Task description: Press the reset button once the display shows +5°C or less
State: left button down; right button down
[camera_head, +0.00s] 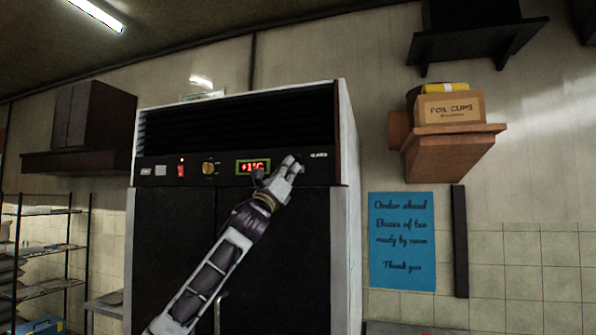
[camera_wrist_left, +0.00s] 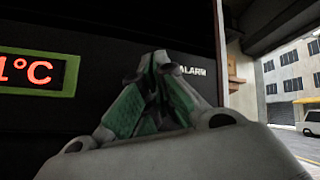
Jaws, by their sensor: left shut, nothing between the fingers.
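The display (camera_head: 253,166) on the cabinet's dark control panel reads +1°C in red, in a green frame. In the left wrist view the display (camera_wrist_left: 35,75) is cut off at the left edge and shows "1°C". My left gripper (camera_head: 293,163) is shut and empty, its fingertips at the panel just right of the display. In the left wrist view the gripper (camera_wrist_left: 154,62) points at the panel just left of the word ALARM. I see no reset button; the fingers cover that part of the panel. I cannot tell whether the tips touch the panel. My right gripper is not in view.
Right of the cabinet (camera_head: 348,230), a wooden shelf (camera_head: 455,142) carries a foil cups box (camera_head: 450,108), above a blue notice (camera_head: 402,240). A wire rack (camera_head: 45,245) stands at the left.

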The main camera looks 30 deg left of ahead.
pick_arm(q)
jog(key=shift+s+d+b, duration=0.2)
jog(key=shift+s, duration=0.6)
jog(key=shift+s+d+b, duration=0.15)
jog(key=shift+s, duration=0.7)
jog(key=shift+s+d+b, duration=0.2)
jog(key=shift+s, duration=0.6)
